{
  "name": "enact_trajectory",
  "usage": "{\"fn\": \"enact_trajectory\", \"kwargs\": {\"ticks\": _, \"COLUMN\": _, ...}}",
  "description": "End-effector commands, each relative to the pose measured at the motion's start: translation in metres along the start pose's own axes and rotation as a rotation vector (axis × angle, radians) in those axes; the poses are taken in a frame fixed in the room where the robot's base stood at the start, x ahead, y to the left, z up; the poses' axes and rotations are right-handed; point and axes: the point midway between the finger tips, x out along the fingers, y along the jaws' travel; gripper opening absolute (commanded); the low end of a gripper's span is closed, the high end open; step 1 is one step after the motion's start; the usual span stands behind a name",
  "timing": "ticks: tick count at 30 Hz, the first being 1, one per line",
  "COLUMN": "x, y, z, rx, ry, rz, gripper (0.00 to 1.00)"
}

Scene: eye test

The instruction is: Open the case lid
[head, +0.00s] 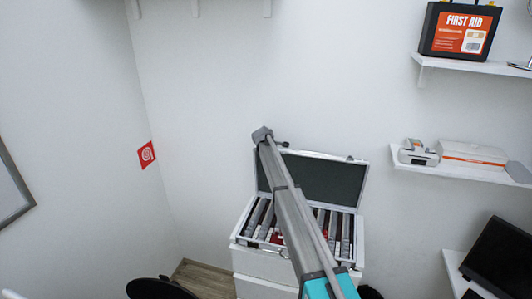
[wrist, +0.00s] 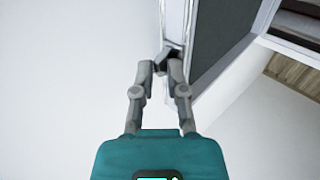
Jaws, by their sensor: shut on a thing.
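In the wrist view the lid (wrist: 222,42) runs along the right of my gripper, lining and pale edge showing. My gripper (wrist: 163,68) is shut on a small dark latch (wrist: 169,56) at the lid's edge. In the head view my arm crosses in front of the case and hides part of it; I cannot make out the fingertips there.
Wall shelves on the right hold a first aid box (head: 459,31) and a white box with an orange stripe (head: 472,152). A dark monitor (head: 500,258) stands at the lower right. A black round seat (head: 160,288) is at the lower left. The wall behind the lid is close.

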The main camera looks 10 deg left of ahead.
Motion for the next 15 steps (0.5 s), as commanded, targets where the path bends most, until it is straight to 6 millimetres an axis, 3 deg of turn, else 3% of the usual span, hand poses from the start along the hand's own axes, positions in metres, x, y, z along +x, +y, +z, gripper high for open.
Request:
{"fn": "enact_trajectory", "kwargs": {"ticks": 3, "x": 0.014, "y": 0.012, "z": 0.000, "rx": 0.001, "ry": -0.002, "rz": -0.003, "gripper": 0.00}}
{"fn": "enact_trajectory", "kwargs": {"ticks": 8, "x": 0.021, "y": 0.018, "z": 0.001, "rx": 0.002, "ry": -0.002, "rz": -0.005, "gripper": 0.00}}
{"fn": "enact_trajectory", "kwargs": {"ticks": 13, "x": 0.020, "y": 0.016, "z": 0.002, "rx": 0.002, "ry": -0.003, "rz": -0.006, "gripper": 0.26}}
{"fn": "enact_trajectory", "kwargs": {"ticks": 15, "x": 0.020, "y": 0.016, "z": 0.002, "rx": 0.002, "ry": -0.002, "rz": -0.006, "gripper": 0.26}}
